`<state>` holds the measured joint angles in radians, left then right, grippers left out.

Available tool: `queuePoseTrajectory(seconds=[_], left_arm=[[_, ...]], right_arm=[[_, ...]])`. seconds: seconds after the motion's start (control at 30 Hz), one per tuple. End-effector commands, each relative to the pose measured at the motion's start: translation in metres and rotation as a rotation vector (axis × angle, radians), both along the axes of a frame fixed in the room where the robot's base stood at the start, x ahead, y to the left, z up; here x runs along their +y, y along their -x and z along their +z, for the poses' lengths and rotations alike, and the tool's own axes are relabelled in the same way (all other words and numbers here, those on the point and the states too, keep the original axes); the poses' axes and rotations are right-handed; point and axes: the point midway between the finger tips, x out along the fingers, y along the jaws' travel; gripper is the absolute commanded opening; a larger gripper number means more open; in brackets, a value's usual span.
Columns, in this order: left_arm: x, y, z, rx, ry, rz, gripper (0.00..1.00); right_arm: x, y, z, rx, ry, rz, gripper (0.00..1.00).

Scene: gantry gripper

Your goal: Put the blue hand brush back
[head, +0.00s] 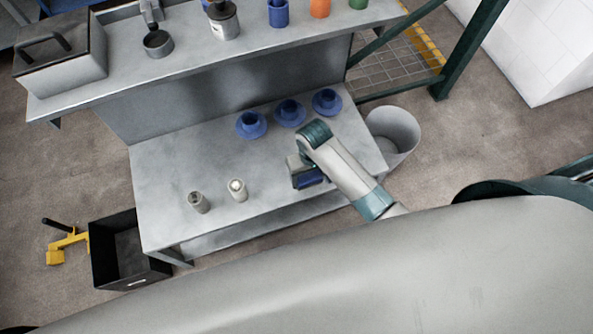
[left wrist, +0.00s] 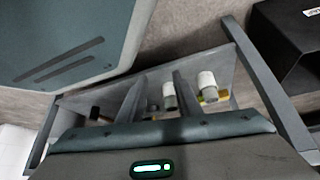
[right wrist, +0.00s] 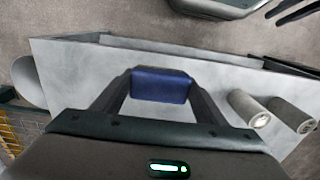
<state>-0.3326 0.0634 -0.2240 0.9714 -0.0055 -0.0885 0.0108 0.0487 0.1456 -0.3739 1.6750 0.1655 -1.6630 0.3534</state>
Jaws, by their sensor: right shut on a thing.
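The blue hand brush (right wrist: 160,85) is between the fingers of my right gripper (right wrist: 161,78) in the right wrist view. Only a blue block-like part of it shows; bristles cannot be made out. In the head view the brush (head: 309,181) is under my right gripper (head: 303,168), over the right front part of the grey bench (head: 170,165). Whether it touches the bench is unclear. My left gripper (left wrist: 160,80) shows only in the left wrist view. Its fingers are apart with nothing held between them; bench items show beyond.
Several blue cups on saucers (head: 289,113) stand along the bench's back. A black crate (head: 120,250) is on the floor left; a grey bin (head: 393,132) is right. An upper shelf (head: 180,58) overhangs the back.

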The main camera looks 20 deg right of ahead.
Motion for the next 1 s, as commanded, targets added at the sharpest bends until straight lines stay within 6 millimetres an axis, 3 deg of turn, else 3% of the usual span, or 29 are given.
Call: queuePoseTrajectory(seconds=[0.2,0.43,1.0], left_arm=[[-0.001,-0.006,0.001,-0.018,0.004,0.0,0.31],[-0.006,-0.02,0.008,-0.05,0.014,-0.002,0.31],[-0.011,-0.016,0.007,-0.049,0.019,-0.002,0.31]], right_arm=[[0.011,-0.037,-0.023,0.0,0.0,0.0,0.45],[0.018,-0.061,-0.038,0.0,0.0,0.001,0.45],[0.02,-0.064,-0.049,0.002,0.0,0.001,0.45]])
